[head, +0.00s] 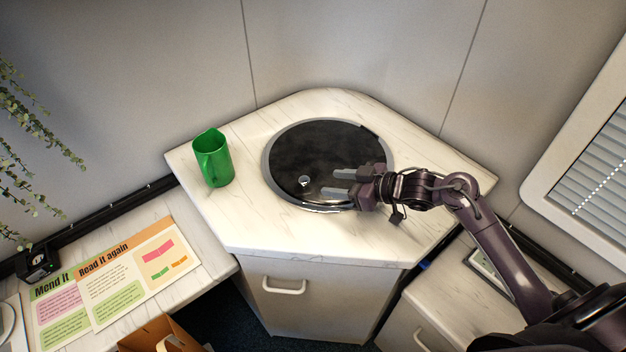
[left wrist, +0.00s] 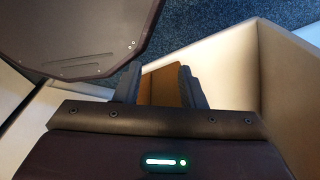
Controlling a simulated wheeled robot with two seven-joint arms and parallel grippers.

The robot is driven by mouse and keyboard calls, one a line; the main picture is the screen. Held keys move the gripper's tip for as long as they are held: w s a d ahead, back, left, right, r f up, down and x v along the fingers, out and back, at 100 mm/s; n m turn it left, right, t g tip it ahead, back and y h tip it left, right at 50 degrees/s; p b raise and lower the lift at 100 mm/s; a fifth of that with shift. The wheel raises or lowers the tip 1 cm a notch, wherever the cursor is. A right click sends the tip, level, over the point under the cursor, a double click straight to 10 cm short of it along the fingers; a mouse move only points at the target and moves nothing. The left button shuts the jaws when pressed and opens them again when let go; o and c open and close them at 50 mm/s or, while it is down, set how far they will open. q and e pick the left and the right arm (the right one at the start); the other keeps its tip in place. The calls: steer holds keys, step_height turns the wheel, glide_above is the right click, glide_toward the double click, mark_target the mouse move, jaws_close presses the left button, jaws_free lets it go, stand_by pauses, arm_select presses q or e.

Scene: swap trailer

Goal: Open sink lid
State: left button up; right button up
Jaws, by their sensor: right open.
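The sink lid (head: 318,150) is a round black glossy disc in a grey rim, closed flat over the sink in the corner counter. A small light knob or hole (head: 304,180) shows near its front left. My right gripper (head: 338,190) is over the front right part of the lid. Its two fingers are apart and empty, pointing left toward the knob. I cannot tell whether they touch the lid. My left gripper (left wrist: 160,85) shows only in the left wrist view, with its fingers apart and nothing between them, above the floor area.
A green pitcher (head: 213,158) stands on the counter (head: 300,235) left of the lid. A cabinet with a white handle (head: 284,287) is below. Printed cards (head: 115,280) lie on the lower left desk. A brown box (head: 160,335) is at the bottom. A window (head: 590,170) is at right.

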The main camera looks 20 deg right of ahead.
mark_target(308, 181)
steer(key=p+x, duration=0.1)
steer(key=x, duration=0.6)
steer(key=shift+a+f, duration=0.15)
jaws_close()
